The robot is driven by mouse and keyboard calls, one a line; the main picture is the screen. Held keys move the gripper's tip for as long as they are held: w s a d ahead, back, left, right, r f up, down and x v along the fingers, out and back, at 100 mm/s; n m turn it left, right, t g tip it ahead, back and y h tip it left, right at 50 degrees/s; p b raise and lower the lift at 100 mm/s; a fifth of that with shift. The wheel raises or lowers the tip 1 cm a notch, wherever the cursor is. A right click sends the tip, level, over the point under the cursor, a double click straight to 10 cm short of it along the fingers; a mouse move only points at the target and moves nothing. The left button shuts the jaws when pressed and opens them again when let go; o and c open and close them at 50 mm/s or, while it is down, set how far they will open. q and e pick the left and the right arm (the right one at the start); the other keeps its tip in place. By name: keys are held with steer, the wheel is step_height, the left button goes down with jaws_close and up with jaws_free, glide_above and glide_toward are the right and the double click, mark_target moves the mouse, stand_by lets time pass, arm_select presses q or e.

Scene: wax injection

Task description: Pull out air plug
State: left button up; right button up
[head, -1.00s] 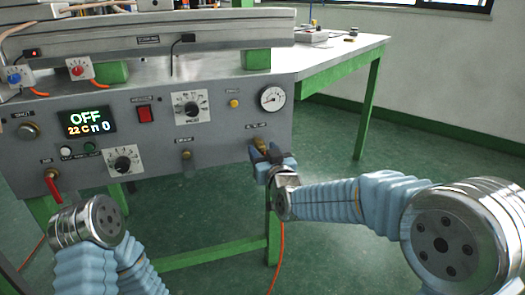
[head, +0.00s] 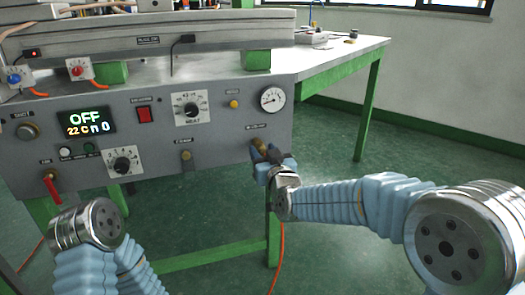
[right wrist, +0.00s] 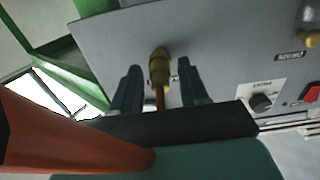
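The brass air plug (head: 260,146) is at the lower right of the grey machine panel, under the gauge. In the right wrist view the plug (right wrist: 159,68) meets the panel, with an orange hose (right wrist: 160,98) running from it back between my fingers. My right gripper (head: 272,162) is at the plug in the head view. In the right wrist view my right gripper (right wrist: 159,84) is open, one dark finger on each side of the plug and hose, with gaps visible. My left arm shows at the lower left, but its gripper is out of view.
The machine panel (head: 220,130) carries a display reading OFF, knobs, a red switch and a pressure gauge (head: 272,98). A red-handled valve (head: 52,187) is at its lower left. The orange hose (head: 279,255) hangs below my right gripper. A green-legged table (head: 340,62) stands behind.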

jaws_close()
steer(key=b+v, duration=0.1)
steer(key=v, duration=0.5)
steer(key=shift+b, duration=0.3)
stand_by(0.9)
